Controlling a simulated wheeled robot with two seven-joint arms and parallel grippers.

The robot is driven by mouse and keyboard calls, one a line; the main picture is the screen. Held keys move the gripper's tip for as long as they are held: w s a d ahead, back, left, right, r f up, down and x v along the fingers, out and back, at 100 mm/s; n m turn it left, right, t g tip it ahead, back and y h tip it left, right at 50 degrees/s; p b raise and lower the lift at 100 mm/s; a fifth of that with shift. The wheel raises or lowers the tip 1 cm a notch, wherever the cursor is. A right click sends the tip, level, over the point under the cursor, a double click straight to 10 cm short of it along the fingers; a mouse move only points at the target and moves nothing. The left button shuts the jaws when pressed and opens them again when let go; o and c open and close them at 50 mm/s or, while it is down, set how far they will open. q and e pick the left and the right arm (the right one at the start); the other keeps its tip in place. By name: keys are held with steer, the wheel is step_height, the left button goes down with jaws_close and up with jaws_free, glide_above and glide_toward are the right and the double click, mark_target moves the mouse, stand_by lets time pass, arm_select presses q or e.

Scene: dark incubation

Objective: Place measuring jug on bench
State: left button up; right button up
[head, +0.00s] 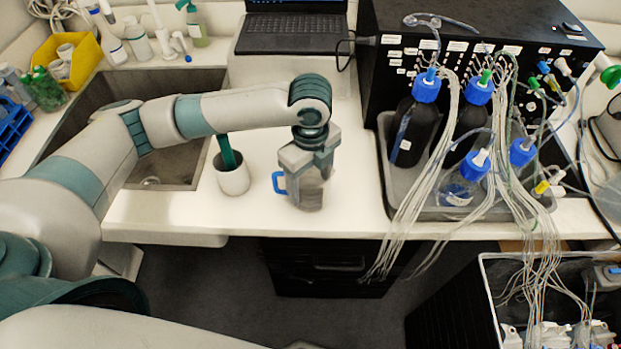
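The measuring jug (308,197) is a clear, greyish vessel with a blue handle (279,183) on its left side. It is upright at the front of the white bench (350,215), between the green-handled cup and the grey tray. My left gripper (306,172) points down over the jug, with its fingers closed around the upper part. The gripper hides the jug's rim. I cannot tell whether the jug's base touches the bench. My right gripper is not in view.
A white cup (233,178) with a green handle stands left of the jug, beside the sink (180,175). A grey tray (400,195) with blue-capped bottles and hanging tubes is on the right. Free bench lies between jug and tray. A laptop (293,30) is behind.

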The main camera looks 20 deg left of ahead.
arm_select(q)
steer(key=shift+f, duration=0.15)
steer(key=o, duration=1.1)
steer(key=shift+r, duration=0.2)
steer(key=shift+r+b, duration=1.6)
steer(key=shift+r, duration=4.4)
